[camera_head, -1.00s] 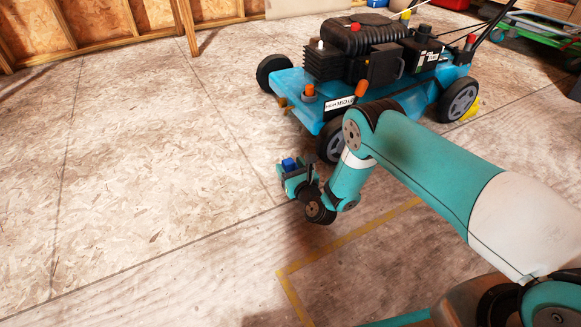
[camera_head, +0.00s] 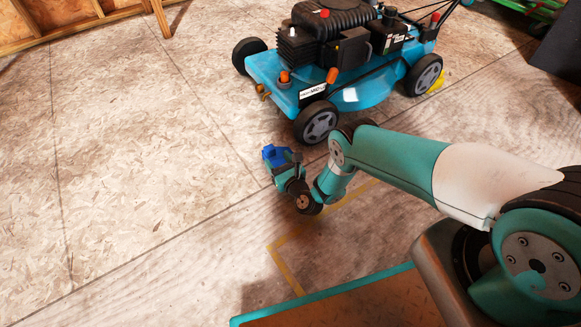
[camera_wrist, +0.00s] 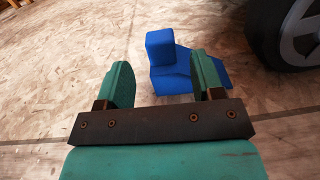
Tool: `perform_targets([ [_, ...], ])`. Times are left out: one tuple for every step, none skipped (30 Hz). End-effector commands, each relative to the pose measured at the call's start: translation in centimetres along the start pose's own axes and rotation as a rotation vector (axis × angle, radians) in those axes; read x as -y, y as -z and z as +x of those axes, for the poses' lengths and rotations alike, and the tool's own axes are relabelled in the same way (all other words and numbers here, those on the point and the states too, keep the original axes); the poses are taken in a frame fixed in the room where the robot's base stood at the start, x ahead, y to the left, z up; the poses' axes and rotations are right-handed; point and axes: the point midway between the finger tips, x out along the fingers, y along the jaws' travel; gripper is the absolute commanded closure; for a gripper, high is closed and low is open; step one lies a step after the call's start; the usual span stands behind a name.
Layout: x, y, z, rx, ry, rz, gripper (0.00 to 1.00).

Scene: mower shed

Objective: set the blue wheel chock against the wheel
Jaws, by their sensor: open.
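The blue wheel chock (camera_wrist: 161,48) lies in front of my gripper, its tall block at left and its low sloping part at right. It also shows in the head view (camera_head: 274,152). My gripper (camera_head: 281,166) is open, its two green fingers spread in the wrist view (camera_wrist: 162,75). The chock is just beyond and partly between the fingertips; the right finger hides part of it. I cannot tell if they touch it. The mower's near front wheel (camera_head: 317,123) is to the right, also at the wrist view's top right (camera_wrist: 289,28). A small gap shows between chock and wheel.
The blue mower (camera_head: 345,90) stands above and right of my gripper. A yellow object (camera_head: 438,80) sits by its rear wheel. A yellow floor line (camera_head: 283,265) runs below my gripper. The board floor at left (camera_head: 140,150) is clear.

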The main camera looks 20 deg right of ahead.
Motion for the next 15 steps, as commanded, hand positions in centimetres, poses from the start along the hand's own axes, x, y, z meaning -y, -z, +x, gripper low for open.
perform_targets([
  [0.0, -0.9, -0.7, -0.001, 0.001, 0.002, 0.39],
  [0.0, -0.8, -1.1, -0.002, 0.001, 0.001, 0.39],
  [0.0, -0.9, -1.7, -0.002, 0.001, 0.002, 0.39],
  [0.0, -0.9, -2.0, -0.001, 0.001, 0.001, 0.39],
  [0.1, -0.8, -2.6, -0.003, 0.001, 0.001, 0.39],
  [0.1, -0.8, -3.2, -0.003, 0.001, 0.002, 0.39],
  [0.0, -0.7, -3.7, -0.004, 0.001, 0.001, 0.39],
  [0.0, -0.8, -4.1, -0.002, 0.001, 0.002, 0.39],
  [0.0, -0.8, -4.6, -0.002, 0.001, 0.001, 0.39],
  [0.0, -0.7, -5.1, -0.002, 0.001, 0.002, 0.39],
  [0.0, -0.6, -5.5, -0.001, 0.001, 0.001, 0.39],
  [0.0, -0.5, -6.0, -0.002, 0.001, 0.001, 0.39],
  [0.0, -0.5, -6.3, -0.001, 0.002, 0.002, 0.39],
  [0.0, -0.4, -6.6, -0.001, 0.002, 0.001, 0.39],
  [0.0, -0.4, -6.9, 0.0, 0.001, 0.0, 0.39],
])
